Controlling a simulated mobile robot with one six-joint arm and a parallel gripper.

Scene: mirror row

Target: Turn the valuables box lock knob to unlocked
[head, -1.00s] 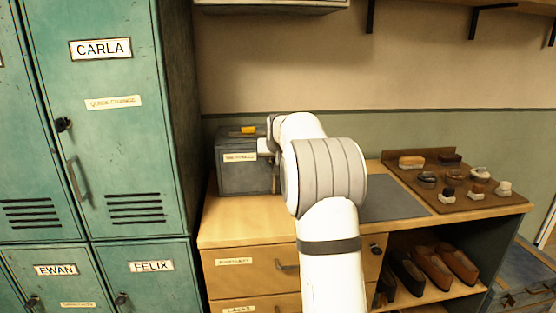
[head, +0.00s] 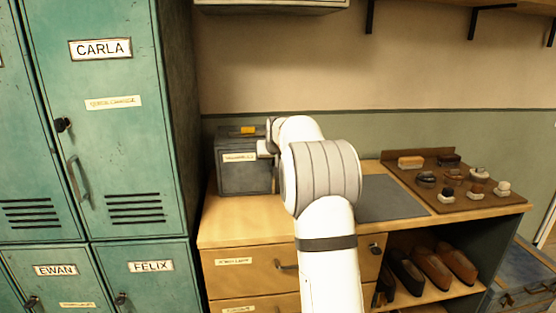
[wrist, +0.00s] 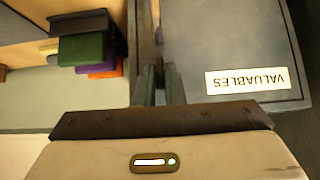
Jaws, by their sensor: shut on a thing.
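The valuables box (head: 243,178) is a grey metal box on the left end of the wooden counter, with a "VALUABLES" label on its front. In the wrist view the box (wrist: 225,45) fills the right side and its label reads upside down. In the head view my arm covers the right part of the box front and the fingers.
Green lockers (head: 110,120) stand close on the left. A grey mat (head: 385,198) and a brown tray (head: 425,192) of brushes and tins lie to the right on the counter. Green, purple and orange items (wrist: 85,48) show at left in the wrist view.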

